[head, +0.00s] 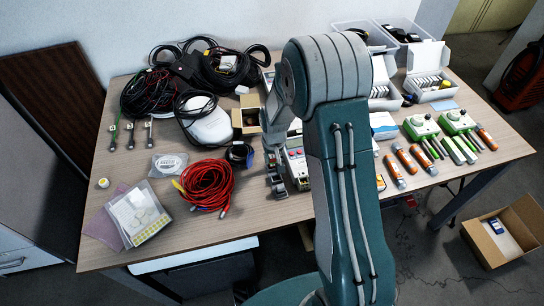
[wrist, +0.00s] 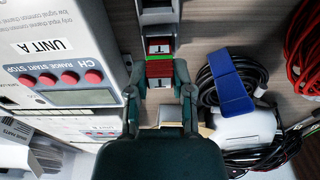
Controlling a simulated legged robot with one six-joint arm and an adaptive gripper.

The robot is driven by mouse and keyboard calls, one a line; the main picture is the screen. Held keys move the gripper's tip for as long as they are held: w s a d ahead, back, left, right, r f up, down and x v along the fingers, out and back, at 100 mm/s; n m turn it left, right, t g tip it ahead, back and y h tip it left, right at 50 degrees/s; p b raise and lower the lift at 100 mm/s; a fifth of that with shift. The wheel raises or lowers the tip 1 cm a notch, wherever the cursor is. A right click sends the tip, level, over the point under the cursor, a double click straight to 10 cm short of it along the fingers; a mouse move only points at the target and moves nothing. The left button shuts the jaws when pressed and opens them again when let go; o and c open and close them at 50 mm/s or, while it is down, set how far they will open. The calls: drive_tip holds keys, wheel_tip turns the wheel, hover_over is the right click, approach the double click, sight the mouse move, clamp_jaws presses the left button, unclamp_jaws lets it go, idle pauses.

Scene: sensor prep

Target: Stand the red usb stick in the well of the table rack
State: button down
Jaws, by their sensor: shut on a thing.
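In the wrist view my gripper (wrist: 160,88) is shut on the red usb stick (wrist: 160,68), which shows between its two fingers. A thin bright green strip and a second dark red patch lie just beyond it; I cannot tell whether that patch is part of the stick. The grey table rack (wrist: 158,16) runs up from there to the top edge of the wrist view. In the head view the rack (head: 277,184) stands on the table just below my gripper (head: 271,146). The stick is too small to make out there, and its lower end is hidden.
A light grey instrument marked UNIT A (wrist: 60,60) stands close on the left in the wrist view. A black cable coil with a blue piece (wrist: 230,95) and a red cable bundle (head: 205,184) lie on the other side. Bare wood (head: 250,208) shows near the front edge.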

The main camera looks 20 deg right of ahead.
drive_tip(key=shift+f, duration=0.15)
idle(0.3)
drive_tip(key=shift+c, duration=2.1)
unclamp_jaws()
drive_tip(key=shift+o, duration=0.8)
drive_tip(key=shift+r, duration=3.5)
